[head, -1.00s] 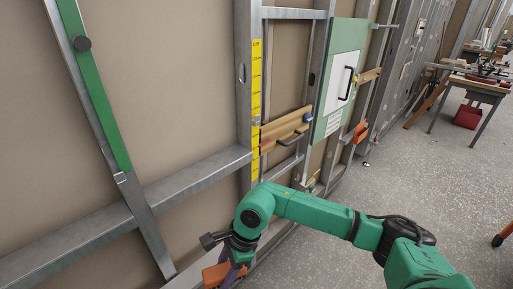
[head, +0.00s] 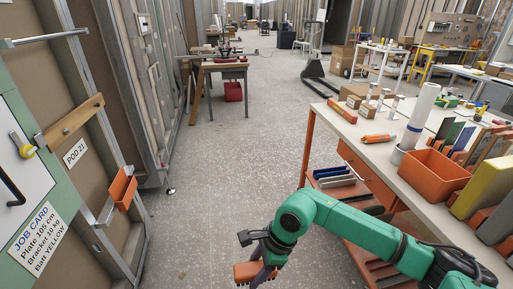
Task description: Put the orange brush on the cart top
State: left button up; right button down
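My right gripper (head: 262,262) is at the bottom middle of the head view, on the arm from the right. Its dark fingers are closed on an orange block that appears to be the orange brush (head: 245,271). The brush hangs over the floor, left of the cart and apart from it; its lower part is near the picture's bottom edge. The cart top (head: 376,155) is a pale surface on an orange frame at the right. My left gripper is not in view.
A pale strip near the front left edge looks bare. An orange holder (head: 122,188) juts from the left wall. Floor between is clear.

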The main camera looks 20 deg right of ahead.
aim_at(363, 130)
jog(key=i+z, duration=0.35)
jog(key=i, duration=0.15)
jog(key=i+j+z, duration=0.1)
jog(key=i+z, duration=0.25)
jog(key=i+j+z, duration=0.35)
jog(key=i, duration=0.2)
jog(key=i+j+z, duration=0.35)
jog(key=i+l, duration=0.1)
